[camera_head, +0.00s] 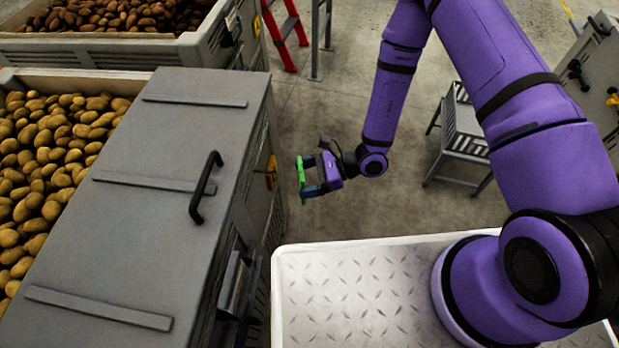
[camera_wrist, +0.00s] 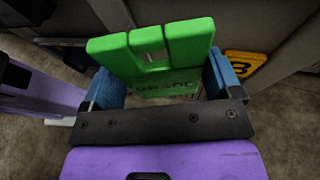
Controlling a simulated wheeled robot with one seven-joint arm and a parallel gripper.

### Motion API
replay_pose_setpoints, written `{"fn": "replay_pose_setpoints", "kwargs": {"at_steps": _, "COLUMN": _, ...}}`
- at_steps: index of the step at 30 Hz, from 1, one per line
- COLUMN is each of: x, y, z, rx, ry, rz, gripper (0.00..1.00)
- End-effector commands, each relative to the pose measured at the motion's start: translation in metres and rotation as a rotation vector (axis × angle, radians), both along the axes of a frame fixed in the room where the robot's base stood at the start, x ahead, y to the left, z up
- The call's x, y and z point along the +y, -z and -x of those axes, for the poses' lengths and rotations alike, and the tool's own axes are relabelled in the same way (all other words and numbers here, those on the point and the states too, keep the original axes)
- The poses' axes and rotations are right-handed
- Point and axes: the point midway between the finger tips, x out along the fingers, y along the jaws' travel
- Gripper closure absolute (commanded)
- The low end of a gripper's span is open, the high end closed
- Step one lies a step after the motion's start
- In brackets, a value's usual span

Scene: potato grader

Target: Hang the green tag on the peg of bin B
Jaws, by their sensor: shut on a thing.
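The green tag (camera_head: 301,172) is gripped between the blue fingertips of my gripper (camera_head: 311,176), in the air just right of the grey bin's side. In the wrist view the tag (camera_wrist: 165,48) fills the space between both fingers, with a slot at its top and dark lettering partly hidden on its lower face. A yellow plate marked B (camera_wrist: 243,66) is on the grey wall to the right of the tag; it also shows edge-on in the head view (camera_head: 271,172). The tag is apart from the plate in the head view. I cannot make out the peg.
The grey bin lid (camera_head: 150,190) with a black handle (camera_head: 205,187) lies left of my gripper. Potato crates (camera_head: 120,55) stand farther left. A grey stool (camera_head: 462,138) and red ladder legs (camera_head: 285,35) stand on the floor. Floor below my gripper is clear.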

Motion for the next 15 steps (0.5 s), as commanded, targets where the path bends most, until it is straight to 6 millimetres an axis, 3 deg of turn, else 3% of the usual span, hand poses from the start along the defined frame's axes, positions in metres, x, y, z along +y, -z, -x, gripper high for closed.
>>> {"fn": "replay_pose_setpoints", "kwargs": {"at_steps": 15, "x": 0.026, "y": 0.002, "z": -0.005, "rx": 0.001, "ry": -0.002, "rz": -0.001, "gripper": 0.38}}
